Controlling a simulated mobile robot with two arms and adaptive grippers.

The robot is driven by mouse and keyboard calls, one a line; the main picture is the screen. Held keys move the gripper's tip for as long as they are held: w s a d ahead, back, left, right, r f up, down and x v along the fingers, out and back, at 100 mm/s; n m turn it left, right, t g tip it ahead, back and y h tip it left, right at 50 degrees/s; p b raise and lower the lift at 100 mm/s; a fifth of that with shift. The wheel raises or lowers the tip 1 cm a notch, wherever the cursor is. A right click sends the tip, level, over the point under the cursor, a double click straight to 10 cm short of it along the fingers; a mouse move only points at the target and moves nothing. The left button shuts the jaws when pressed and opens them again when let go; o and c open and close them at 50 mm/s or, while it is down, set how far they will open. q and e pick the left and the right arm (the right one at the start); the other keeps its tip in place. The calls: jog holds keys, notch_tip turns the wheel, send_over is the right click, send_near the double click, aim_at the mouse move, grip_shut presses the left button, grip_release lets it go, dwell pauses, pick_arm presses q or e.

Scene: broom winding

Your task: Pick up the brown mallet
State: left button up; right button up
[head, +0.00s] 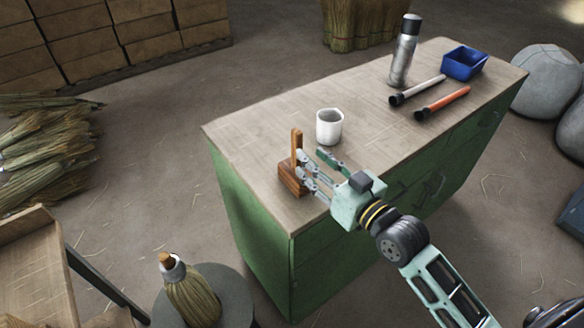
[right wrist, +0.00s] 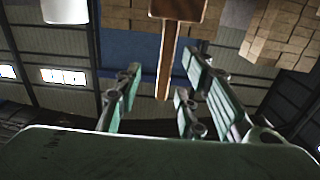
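The brown mallet (head: 291,179) stands on the near left end of the green cabinet's wooden top (head: 255,125). Its block head is down and its handle points up. My right gripper (head: 311,168) reaches in from the right, its fingers open beside the mallet. In the right wrist view, the mallet's handle (right wrist: 166,62) shows between the spread fingers of the right gripper (right wrist: 160,82). I cannot tell whether any finger touches it. The view there looks upside down, with the mallet head at the top edge. My left gripper is not in view.
A white mug (head: 329,127) stands just behind the gripper. A steel flask (head: 403,52), a blue bin (head: 464,63), a grey-handled tool (head: 418,90) and an orange one (head: 443,103) are at the far right end. A broom head (head: 192,295) stands on a round stool below.

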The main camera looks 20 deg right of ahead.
aim_at(296, 160)
jog(key=p+x, duration=0.1)
jog(key=x, duration=0.4)
jog(key=shift+a+r+p, duration=0.1)
jog(key=shift+a+p, duration=0.3)
jog(key=shift+w+a, duration=0.15)
jog(key=shift+w, duration=0.1)
jog(key=c, duration=0.9)
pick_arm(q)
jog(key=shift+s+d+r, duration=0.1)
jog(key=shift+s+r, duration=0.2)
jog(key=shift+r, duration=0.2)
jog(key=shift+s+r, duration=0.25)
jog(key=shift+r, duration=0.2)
pick_arm(e)
grip_shut()
jog(key=shift+w, duration=0.1)
